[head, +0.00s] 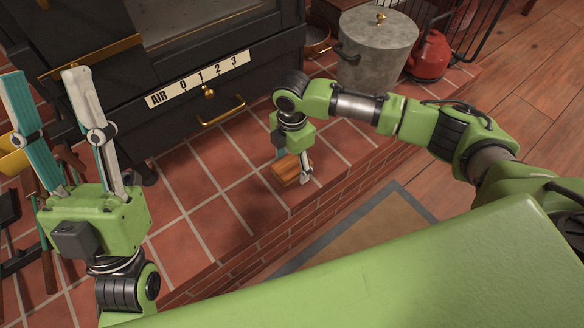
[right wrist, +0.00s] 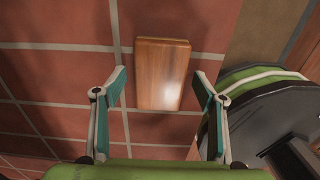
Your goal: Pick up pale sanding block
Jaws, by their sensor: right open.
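The pale sanding block (head: 286,173) is a wood-coloured block lying on the red tiled ledge, near its brick edge. It also shows in the right wrist view (right wrist: 162,72), with a shiny top. My right gripper (head: 293,168) points down over the block. Its open fingers (right wrist: 160,84) stand one to each side of the block with gaps, not touching it in the wrist view. The arm hides part of the space above the block in the head view. My left gripper (head: 44,78) points up at the left, fingers apart and empty.
A grey lidded pot (head: 378,48) and a red kettle (head: 430,55) stand at the back right. The tiles (head: 200,205) left of the block are clear.

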